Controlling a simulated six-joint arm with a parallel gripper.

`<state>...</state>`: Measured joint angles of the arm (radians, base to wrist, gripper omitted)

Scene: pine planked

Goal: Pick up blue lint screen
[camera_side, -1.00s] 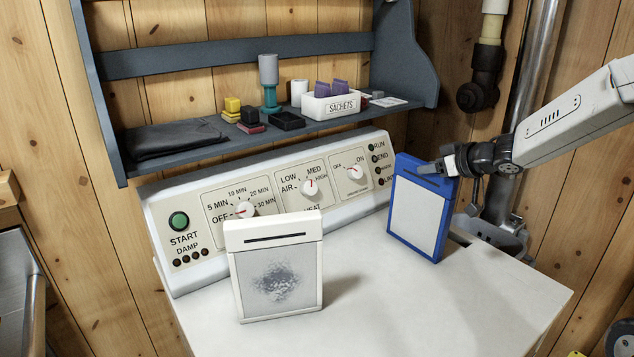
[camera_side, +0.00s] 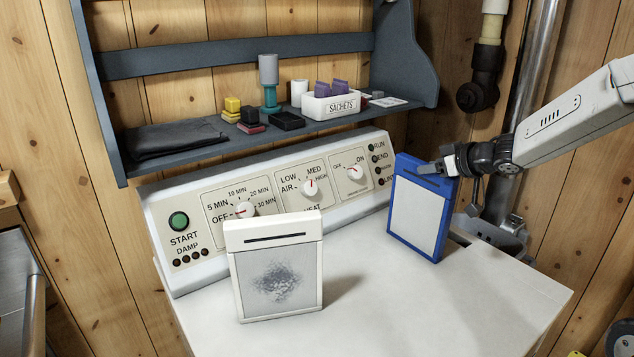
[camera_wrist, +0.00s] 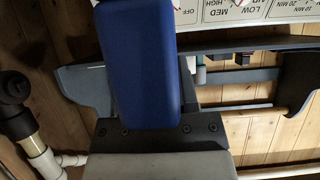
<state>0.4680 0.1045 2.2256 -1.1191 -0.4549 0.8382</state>
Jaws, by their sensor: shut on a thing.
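The blue lint screen (camera_side: 418,214) has a blue frame around a pale panel and stands upright at the right end of the white dryer top, beside the control panel. My gripper (camera_side: 440,167) is shut on its upper part, coming in from the right. In the wrist view the top edge of the blue lint screen (camera_wrist: 143,70) fills the middle, right against my gripper (camera_wrist: 150,122); the fingertips are largely hidden. From the side view I cannot tell whether its lower edge touches the dryer top.
A white lint screen (camera_side: 278,270) with grey lint stands on the dryer top (camera_side: 440,310). The control panel (camera_side: 270,205) runs behind. A blue-grey shelf (camera_side: 235,135) above holds a sachet box (camera_side: 331,104) and small items. Pipes (camera_side: 520,110) stand at right. The dryer top's front right is clear.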

